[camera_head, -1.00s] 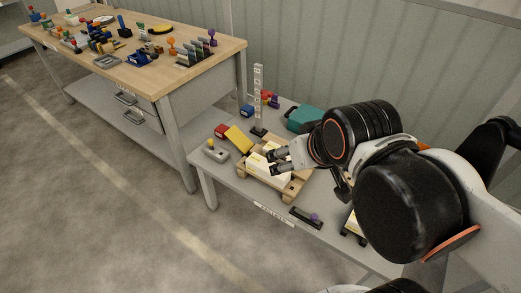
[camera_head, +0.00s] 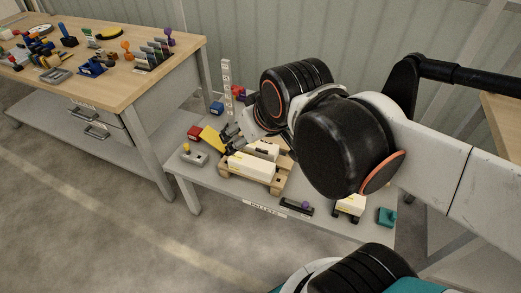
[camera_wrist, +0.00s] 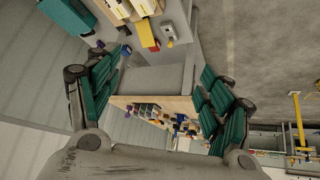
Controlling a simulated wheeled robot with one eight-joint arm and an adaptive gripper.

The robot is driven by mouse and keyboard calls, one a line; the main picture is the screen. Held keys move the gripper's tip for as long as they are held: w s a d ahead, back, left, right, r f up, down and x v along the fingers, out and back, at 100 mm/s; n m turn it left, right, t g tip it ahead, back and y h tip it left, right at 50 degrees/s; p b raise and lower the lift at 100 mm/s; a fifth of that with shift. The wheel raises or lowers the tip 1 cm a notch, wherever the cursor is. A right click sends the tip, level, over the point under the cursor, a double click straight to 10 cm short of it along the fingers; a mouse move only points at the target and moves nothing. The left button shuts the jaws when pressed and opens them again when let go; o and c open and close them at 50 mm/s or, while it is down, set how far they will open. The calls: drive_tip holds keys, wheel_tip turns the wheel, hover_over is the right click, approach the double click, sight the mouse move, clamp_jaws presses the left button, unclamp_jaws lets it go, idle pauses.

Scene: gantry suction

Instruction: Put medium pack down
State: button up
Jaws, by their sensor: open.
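Two cream packs lie on a wooden pallet (camera_head: 228,184) on the grey table: a front pack (camera_head: 250,167) and a partly covered rear pack (camera_head: 264,149). I cannot tell for sure which is the medium pack. My gripper (camera_head: 228,134) is behind and left of the packs, apart from them, near the yellow block (camera_head: 210,137). In the wrist view my gripper (camera_wrist: 166,66) is open, with teal fingers wide apart and nothing between them. Cream packs (camera_wrist: 118,8) show at that view's top edge.
A white post (camera_head: 227,85), red block (camera_head: 194,132) and grey box with a yellow knob (camera_head: 194,155) stand near the pallet. A dark tray (camera_head: 297,207), another cream pack (camera_head: 350,204) and a teal block (camera_head: 387,217) are along the front right. A cluttered wooden workbench (camera_head: 150,82) stands left.

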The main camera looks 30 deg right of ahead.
drive_tip(key=w+d+r+n, duration=0.1)
drive_tip(key=w+d, duration=0.1)
drive_tip(key=w, duration=0.5)
drive_tip(key=n+g+y+p, duration=0.3)
drive_tip(key=n+p, duration=0.2)
drive_tip(key=n, duration=0.1)
hover_over(262, 145)
drive_tip(key=s+d, duration=0.3)
drive_tip(key=s, duration=0.1)
wheel_tip(262, 145, down, 31)
drive_tip(key=shift+g, duration=0.3)
drive_tip(key=b+x, duration=0.2)
drive_tip(key=x, duration=0.5)
drive_tip(key=shift+w+d+f+b, duration=0.1)
drive_tip(key=shift+w+f+b, duration=0.1)
drive_tip(key=shift+f+b, duration=0.15)
drive_tip(key=shift+b+x, duration=1.5)
drive_tip(key=shift+x, duration=1.5)
drive_tip(key=shift+r, duration=0.2)
drive_tip(key=c, duration=1.5)
